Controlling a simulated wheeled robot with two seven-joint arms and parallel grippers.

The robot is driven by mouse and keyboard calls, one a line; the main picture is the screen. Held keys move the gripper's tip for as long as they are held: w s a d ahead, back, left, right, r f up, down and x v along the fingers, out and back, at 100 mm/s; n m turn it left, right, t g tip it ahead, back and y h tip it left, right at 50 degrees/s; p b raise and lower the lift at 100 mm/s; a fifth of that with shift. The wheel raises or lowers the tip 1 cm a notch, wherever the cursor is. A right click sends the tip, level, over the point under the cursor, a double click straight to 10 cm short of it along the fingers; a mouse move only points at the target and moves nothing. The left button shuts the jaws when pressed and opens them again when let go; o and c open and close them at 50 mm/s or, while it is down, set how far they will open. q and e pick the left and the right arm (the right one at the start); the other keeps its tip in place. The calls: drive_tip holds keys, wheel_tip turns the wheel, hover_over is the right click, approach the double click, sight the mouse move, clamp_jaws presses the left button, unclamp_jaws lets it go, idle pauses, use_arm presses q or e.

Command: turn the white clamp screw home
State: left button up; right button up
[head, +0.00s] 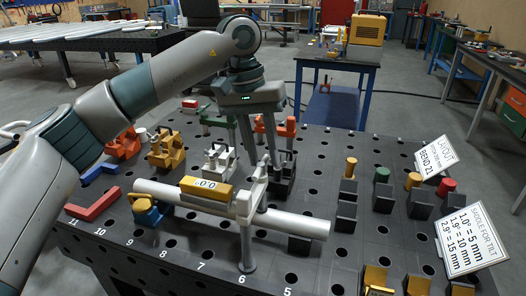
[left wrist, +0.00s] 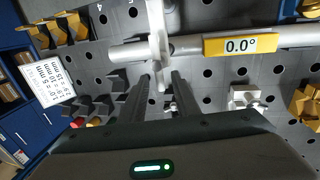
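The white clamp (head: 246,238) stands on the dark perforated table at the near edge, its upright beside the pale tube (head: 295,224) and its upper arm reaching over it. The clamp also shows in the left wrist view (left wrist: 156,18). Its screw cannot be told clearly from the arm's end. My left gripper (head: 262,162) points down over the clamp's upper end, fingers apart. In the left wrist view, the white end piece (left wrist: 161,80) shows between the fingertips, with no finger visibly pressed on it. My right gripper is not in view.
A yellow level reading 0.0° (left wrist: 240,45) sits on the tube. A blue-and-yellow support (head: 148,215) stands under the tube's left part. Orange, yellow and white clamps stand behind. Dark blocks with coloured pegs (head: 382,176) and two sign cards (head: 471,243) are at the right.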

use_arm(q)
drive_tip(key=shift+r, duration=0.1)
drive_tip(key=w+a+r, duration=0.1)
drive_tip(key=a+r, duration=0.2)
drive_tip(key=r, duration=1.4)
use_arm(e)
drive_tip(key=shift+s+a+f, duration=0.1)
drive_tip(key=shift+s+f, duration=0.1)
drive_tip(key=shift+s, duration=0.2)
use_arm(q)
drive_tip(key=shift+a, duration=0.1)
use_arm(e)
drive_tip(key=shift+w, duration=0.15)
use_arm(q)
drive_tip(key=shift+s+f, duration=0.1)
drive_tip(key=shift+f, duration=0.05)
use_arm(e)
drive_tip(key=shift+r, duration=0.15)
